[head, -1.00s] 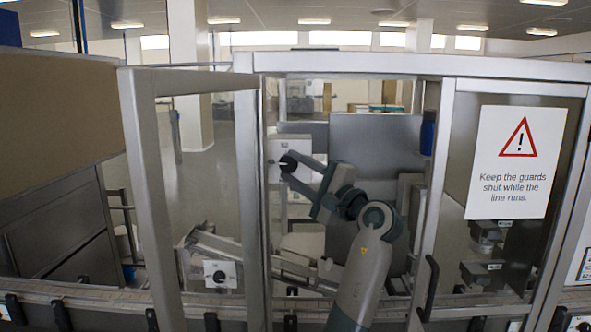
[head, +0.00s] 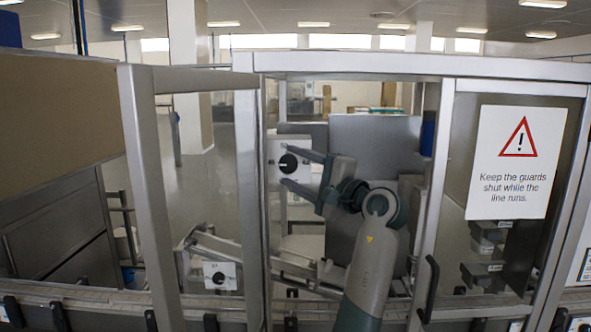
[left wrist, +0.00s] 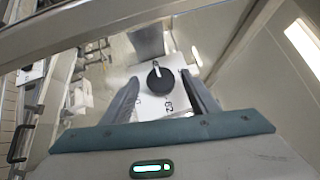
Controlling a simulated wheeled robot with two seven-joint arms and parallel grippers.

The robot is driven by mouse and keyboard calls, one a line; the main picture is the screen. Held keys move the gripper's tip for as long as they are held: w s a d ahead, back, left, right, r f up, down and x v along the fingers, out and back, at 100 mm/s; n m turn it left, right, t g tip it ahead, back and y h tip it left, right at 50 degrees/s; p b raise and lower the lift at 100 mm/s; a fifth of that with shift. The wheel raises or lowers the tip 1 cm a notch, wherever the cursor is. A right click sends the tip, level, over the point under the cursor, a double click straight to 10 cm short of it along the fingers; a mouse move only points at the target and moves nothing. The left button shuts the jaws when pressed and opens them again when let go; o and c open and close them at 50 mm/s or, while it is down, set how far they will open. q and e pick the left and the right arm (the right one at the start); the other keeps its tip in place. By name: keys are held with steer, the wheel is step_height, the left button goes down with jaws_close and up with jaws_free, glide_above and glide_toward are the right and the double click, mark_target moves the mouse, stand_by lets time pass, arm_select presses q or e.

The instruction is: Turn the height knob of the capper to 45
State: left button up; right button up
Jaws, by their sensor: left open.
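A black round knob (head: 288,163) with a white pointer line sits on a white dial plate (head: 275,148) behind the open guard frame. In the left wrist view the knob (left wrist: 160,79) also shows, its pointer towards the top and slightly left. Printed marks on the plate (left wrist: 150,106) there are mostly too small to read; one looks like 62. My left gripper (head: 287,168) is open, with one finger above and one below the knob in the head view. A gap shows on both sides of the knob, and I cannot tell whether the fingertips reach past its face. My right gripper is not in view.
A second black knob (head: 219,278) on a white plate is low on the left. A guard panel with a warning sign (head: 517,160) stands at the right, with a black handle (head: 428,288). Metal posts (head: 250,200) flank the opening my arm passes through.

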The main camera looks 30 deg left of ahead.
arm_select(q)
steer(key=shift+d, duration=0.1)
steer(key=shift+s+d+f+b, duration=0.1)
steer(key=shift+d+f+b, duration=0.05)
steer(key=shift+d+b, duration=0.3)
steer(key=b+v, duration=0.7)
steer(key=v, duration=0.9)
steer(key=shift+s+d+f, duration=0.1)
steer(key=shift+d, duration=0.05)
